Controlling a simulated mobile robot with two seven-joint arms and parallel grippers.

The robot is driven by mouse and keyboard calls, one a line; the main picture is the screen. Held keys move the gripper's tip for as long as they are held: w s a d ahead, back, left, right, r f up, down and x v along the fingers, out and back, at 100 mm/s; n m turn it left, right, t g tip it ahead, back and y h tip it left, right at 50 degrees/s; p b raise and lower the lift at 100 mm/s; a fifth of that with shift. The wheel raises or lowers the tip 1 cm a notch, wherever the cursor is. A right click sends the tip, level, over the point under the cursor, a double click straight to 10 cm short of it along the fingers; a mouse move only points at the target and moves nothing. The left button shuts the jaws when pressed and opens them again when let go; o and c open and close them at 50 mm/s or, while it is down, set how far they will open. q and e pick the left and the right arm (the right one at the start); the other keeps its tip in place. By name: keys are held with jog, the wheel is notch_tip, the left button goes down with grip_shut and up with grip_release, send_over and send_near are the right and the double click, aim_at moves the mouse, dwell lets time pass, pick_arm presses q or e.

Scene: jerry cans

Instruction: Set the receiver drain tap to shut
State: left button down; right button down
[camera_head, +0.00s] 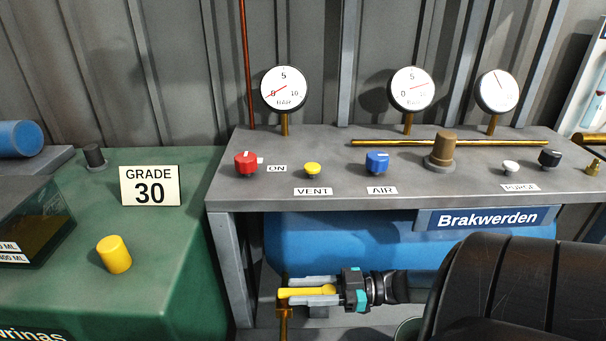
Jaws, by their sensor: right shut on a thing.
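The receiver drain tap (297,292) has a yellow lever on a brass fitting, low in front of the blue receiver tank (340,236), under the grey bench. The lever lies level, pointing left to right in the picture. My right gripper (305,290) comes in from the right, with its grey fingers on either side of the lever, shut on it. The arm hides the lower right of the scene. The brass pipe of the tap runs down below the lever. My left gripper is not in view.
The grey bench top (330,205) overhangs the tap and carries a red knob (246,162), a yellow vent button (312,168), a blue air knob (377,161) and three gauges behind. A bench leg (232,275) stands left of the tap. A green cabinet (165,240) is further left.

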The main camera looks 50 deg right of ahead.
jog(key=c, duration=0.5)
grip_release()
jog(key=shift+d, duration=0.15)
jog(key=shift+s+d, duration=0.2)
jog(key=shift+s, duration=0.1)
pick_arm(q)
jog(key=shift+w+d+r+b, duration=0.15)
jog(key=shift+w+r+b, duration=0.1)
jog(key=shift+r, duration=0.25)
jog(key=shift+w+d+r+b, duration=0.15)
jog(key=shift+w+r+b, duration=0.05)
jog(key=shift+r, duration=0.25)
pick_arm(e)
jog(key=v, duration=1.4)
jog(key=shift+s+d, duration=0.1)
jog(key=shift+d, duration=0.1)
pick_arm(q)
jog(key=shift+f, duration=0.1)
pick_arm(e)
jog(key=shift+r, duration=0.1)
